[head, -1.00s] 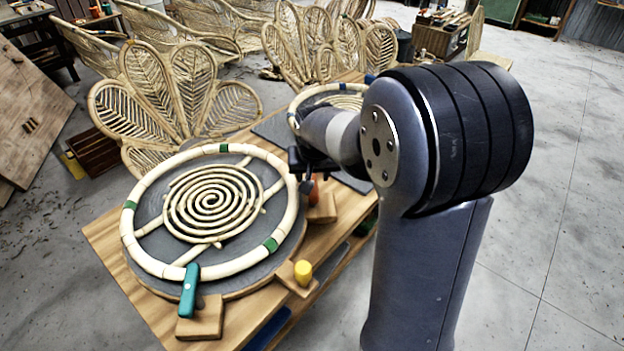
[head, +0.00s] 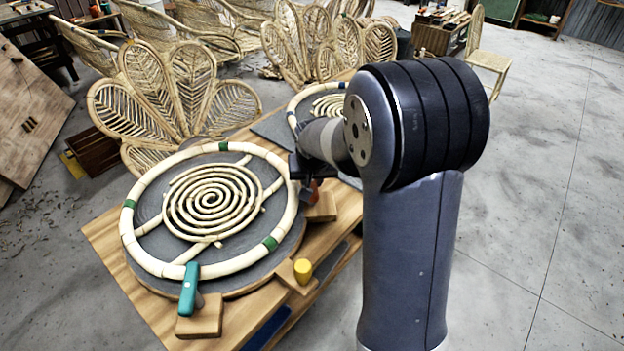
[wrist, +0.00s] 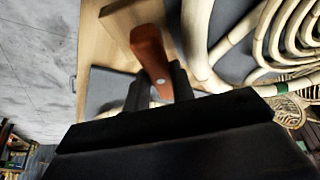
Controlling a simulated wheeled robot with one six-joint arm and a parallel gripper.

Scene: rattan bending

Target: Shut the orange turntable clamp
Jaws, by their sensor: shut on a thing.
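The orange clamp handle (wrist: 152,62) shows in the wrist view between the two fingers of my gripper (wrist: 160,90), which is shut on it. In the head view the clamp (head: 312,190) shows only as a small orange-red piece on a wooden block at the turntable's right edge. My gripper (head: 303,170) is over it and hides most of it. The near turntable (head: 152,228) is a grey disc carrying a round rattan ring (head: 133,245) with a spiral inside. I cannot tell whether the clamp presses on the ring.
A teal clamp (head: 189,288) stands at the turntable's front edge. A yellow clamp knob (head: 302,271) stands upright on a block at the front right. A second rattan ring (head: 293,105) lies behind my forearm. Rattan chair backs (head: 150,80) stand beyond the wooden table (head: 130,285).

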